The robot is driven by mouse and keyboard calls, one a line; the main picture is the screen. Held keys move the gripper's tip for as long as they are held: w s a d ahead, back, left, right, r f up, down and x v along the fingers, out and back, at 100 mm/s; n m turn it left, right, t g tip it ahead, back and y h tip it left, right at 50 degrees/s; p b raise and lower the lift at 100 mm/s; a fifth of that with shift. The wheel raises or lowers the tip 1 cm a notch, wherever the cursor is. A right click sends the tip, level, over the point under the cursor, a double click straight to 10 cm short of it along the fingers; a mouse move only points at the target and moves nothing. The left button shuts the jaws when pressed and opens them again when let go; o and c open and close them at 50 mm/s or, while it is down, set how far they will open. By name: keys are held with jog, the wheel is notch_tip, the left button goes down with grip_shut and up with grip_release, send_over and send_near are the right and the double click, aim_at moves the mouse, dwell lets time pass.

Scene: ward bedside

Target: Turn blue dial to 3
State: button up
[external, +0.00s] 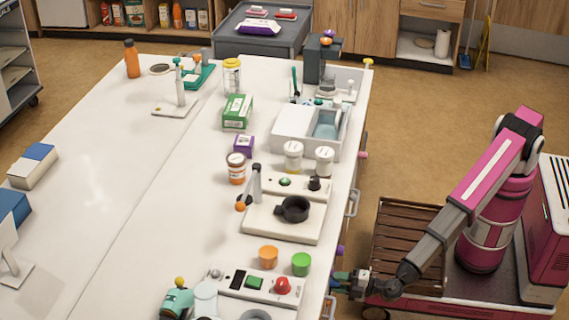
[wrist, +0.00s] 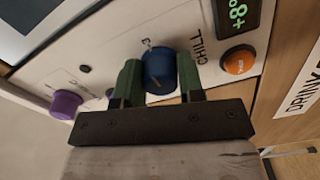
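The blue dial (wrist: 159,70) sits on a white panel in the wrist view, between the two green fingers of my gripper (wrist: 160,82). The fingers appear to touch it on both sides. A printed 3 (wrist: 147,43) shows above and left of the dial, with other small marks near it. The dial's pointer is not clear. In the external view my gripper (external: 343,281) is at the counter's right side, low near the front. The dial cannot be made out there.
A purple knob (wrist: 67,103) is left of the dial. An orange button (wrist: 238,62) and a green-lit display (wrist: 238,14) are to its right, with the word CHILL between. The white counter (external: 130,180) holds cups, bottles and devices above my gripper.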

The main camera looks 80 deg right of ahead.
jog(key=o, duration=0.3)
jog(key=shift+o, duration=0.2)
jog(key=s, duration=1)
jog(key=shift+s, duration=0.4)
jog(key=w+d+f+m+g+h, duration=0.25)
jog(key=d+f+g, duration=0.2)
jog(key=d, duration=0.55)
jog(key=w+d+f+m+g+h, duration=0.1)
jog(key=d+f+m+g+h, duration=0.25)
jog(key=d, duration=0.55)
jog(key=w+d+f+m+g, duration=0.1)
jog(key=d+f+m+g, duration=0.4)
jog(key=d, duration=0.5)
jog(key=w+d+r+m+g+y, duration=0.1)
jog(key=d+r+m+g+y, duration=0.1)
jog(key=d, duration=1.1)
jog(key=w+d+r+m+g+y, duration=0.1)
jog(key=d+r+m+g+y, duration=0.1)
jog(key=d, duration=1.1)
notch_tip(320, 180, up, 4)
jog(key=shift+w+d+f+g+y, duration=0.3)
jog(key=shift+g+y, duration=0.2)
jog(key=shift+y, duration=0.5)
